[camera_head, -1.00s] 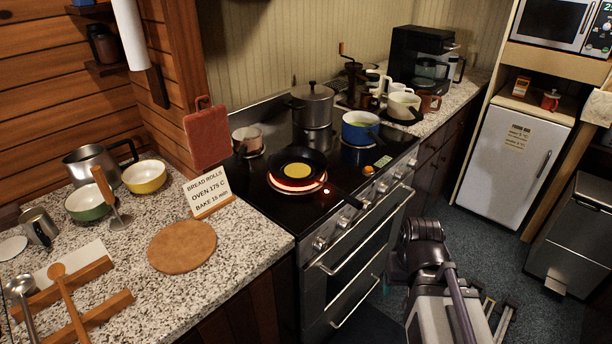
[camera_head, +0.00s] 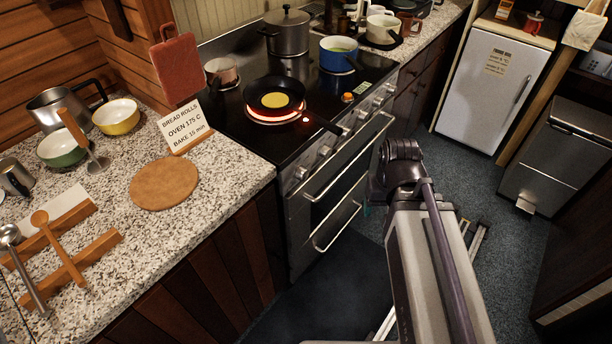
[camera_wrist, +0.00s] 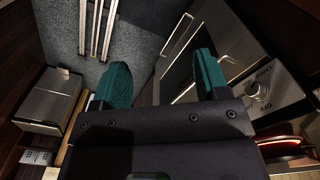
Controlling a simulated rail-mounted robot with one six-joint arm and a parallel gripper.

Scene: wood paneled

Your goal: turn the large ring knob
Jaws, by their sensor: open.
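Several knobs line the front panel of the stove (camera_head: 345,185) in the head view, including one at the near left end (camera_head: 301,172) and one farther along (camera_head: 363,114). In the wrist view, a round silver knob (camera_wrist: 256,88) with a marked dial around it sits at the right, beyond the right finger. I cannot tell which head-view knob it is. My gripper (camera_wrist: 162,72) shows two teal fingers spread apart with nothing between them. It is beside the knob, not touching it. In the head view the gripper is mostly hidden behind my arm.
A black pan (camera_head: 274,96) sits on a glowing red burner, its handle reaching toward the front panel. Two oven door handles (camera_head: 338,212) stick out below the knobs. A steel bin (camera_head: 556,155) stands at the right. Blue carpet lies between.

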